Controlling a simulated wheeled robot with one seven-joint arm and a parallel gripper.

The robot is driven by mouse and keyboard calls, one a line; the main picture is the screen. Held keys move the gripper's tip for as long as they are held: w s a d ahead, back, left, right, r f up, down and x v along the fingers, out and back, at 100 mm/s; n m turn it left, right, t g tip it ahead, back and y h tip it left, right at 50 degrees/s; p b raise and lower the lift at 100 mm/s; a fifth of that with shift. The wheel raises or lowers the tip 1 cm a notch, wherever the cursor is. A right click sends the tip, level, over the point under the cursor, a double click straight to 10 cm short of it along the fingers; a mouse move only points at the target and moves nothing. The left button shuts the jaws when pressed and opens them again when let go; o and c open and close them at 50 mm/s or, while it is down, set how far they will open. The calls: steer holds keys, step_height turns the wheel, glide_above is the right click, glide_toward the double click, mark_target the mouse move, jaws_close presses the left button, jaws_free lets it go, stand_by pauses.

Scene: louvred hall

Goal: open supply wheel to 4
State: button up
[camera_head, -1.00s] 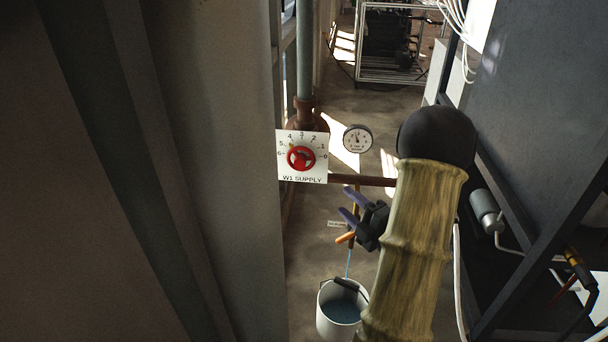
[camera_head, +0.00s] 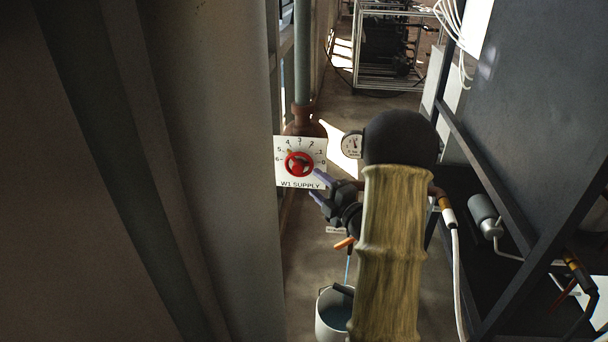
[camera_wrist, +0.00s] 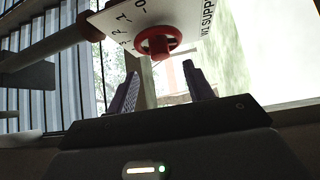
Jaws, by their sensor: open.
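The red supply wheel (camera_head: 299,163) sits on a white W1 SUPPLY plate (camera_head: 281,177) with a scale from 0 to 6. I cannot tell for sure which number the wheel points to. My gripper (camera_head: 316,184) is open and empty, at the plate's lower right corner in the picture, with its purple fingers pointing toward the wheel. In the wrist view, the red wheel (camera_wrist: 157,42) and its hub show just beyond and between the two fingertips (camera_wrist: 160,70). The fingers appear apart from the wheel.
A round gauge (camera_head: 352,145) is partly hidden behind my arm. A bucket (camera_head: 325,325) of water stands below, under a thin blue stream. A wall panel (camera_head: 225,150) is close on the left, and a dark frame (camera_head: 490,185) stands on the right.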

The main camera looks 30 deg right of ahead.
mark_target(301, 171)
steer(key=x, duration=0.6)
steer(key=shift+w+b, duration=0.3)
steer(key=shift+w, duration=0.05)
steer(key=shift+c, duration=0.2)
steer(key=c, duration=0.9)
steer(key=shift+c, duration=0.2)
